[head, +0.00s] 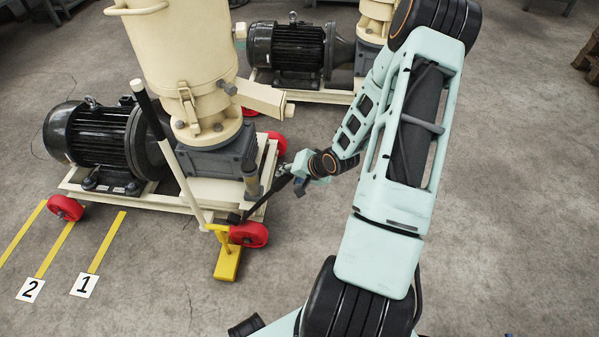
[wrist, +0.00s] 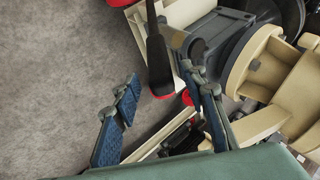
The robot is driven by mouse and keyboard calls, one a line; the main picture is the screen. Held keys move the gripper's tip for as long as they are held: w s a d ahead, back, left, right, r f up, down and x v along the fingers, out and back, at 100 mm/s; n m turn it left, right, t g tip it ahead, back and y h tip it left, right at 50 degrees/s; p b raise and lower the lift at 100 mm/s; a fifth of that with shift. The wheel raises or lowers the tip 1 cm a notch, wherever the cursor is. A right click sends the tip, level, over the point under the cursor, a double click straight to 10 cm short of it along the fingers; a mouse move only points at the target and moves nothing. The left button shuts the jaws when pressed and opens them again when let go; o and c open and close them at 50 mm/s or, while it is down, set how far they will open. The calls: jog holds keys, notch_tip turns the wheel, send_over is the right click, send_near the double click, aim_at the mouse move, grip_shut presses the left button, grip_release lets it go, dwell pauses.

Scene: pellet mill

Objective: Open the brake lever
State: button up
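A dark bar (head: 264,198), which looks like the brake lever, slants up from the machine's front edge beside a red wheel. Its free end points toward my gripper (head: 288,180). In the wrist view, the bar (wrist: 157,50) comes down from the top and its wide end lies between the two blue-padded fingers of my gripper (wrist: 166,92). The fingers are open, with a visible gap on the left side. The bar's end looks nearer the right finger; I cannot tell whether they touch. In the head view, my gripper's fingers are small and partly hidden.
The cream pellet mill (head: 185,45) stands on a frame with red wheels (head: 249,234) and a black motor (head: 100,138). A long cream pole (head: 182,180) with a black grip leans at its front. A yellow foot (head: 228,263) stands below. Floor at right is clear.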

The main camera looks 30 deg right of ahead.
jog(key=v, duration=0.9)
jog(key=shift+r, duration=0.1)
dwell(0.3)
